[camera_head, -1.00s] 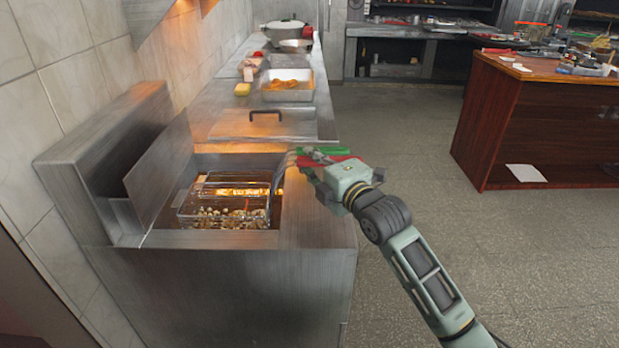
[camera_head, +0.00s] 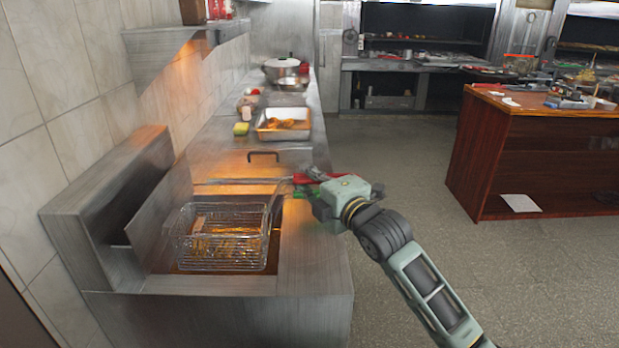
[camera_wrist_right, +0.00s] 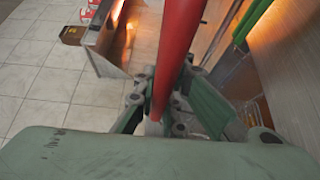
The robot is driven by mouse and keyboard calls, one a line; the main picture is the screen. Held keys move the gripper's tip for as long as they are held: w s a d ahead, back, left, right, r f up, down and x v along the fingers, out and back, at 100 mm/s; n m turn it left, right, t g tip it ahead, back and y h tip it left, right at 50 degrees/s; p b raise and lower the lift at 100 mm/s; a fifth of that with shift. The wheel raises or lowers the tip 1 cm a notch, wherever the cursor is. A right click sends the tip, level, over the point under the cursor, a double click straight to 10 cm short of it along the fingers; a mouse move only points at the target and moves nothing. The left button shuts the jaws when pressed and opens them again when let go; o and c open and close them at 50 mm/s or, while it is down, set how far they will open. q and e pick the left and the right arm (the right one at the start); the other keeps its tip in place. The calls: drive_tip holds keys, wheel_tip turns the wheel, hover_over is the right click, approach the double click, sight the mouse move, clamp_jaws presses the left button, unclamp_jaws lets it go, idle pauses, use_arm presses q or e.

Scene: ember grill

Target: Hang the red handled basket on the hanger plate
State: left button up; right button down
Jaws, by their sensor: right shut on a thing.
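My right gripper (camera_head: 322,197) is shut on the red handle (camera_wrist_right: 176,50) of a basket; the handle runs between its fingers in the wrist view. The red handle also shows in the head view (camera_head: 312,177). A wire basket (camera_head: 222,240) hangs over the fryer well, to the left of the gripper, and appears to be the held one. The upright metal plate (camera_head: 160,225) at the well's left side, likely the hanger plate, is close to the basket's left end; contact cannot be told. My left gripper is not in view.
A green handle (camera_head: 303,191) lies close to my right gripper. A white tray with food (camera_head: 284,125), a sponge (camera_head: 241,129) and a pot (camera_head: 281,69) stand farther along the counter. Open floor lies to the right.

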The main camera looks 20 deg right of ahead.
wheel_tip(320, 180, up, 10)
drive_tip(key=p, duration=0.8)
drive_tip(key=shift+r, duration=0.1)
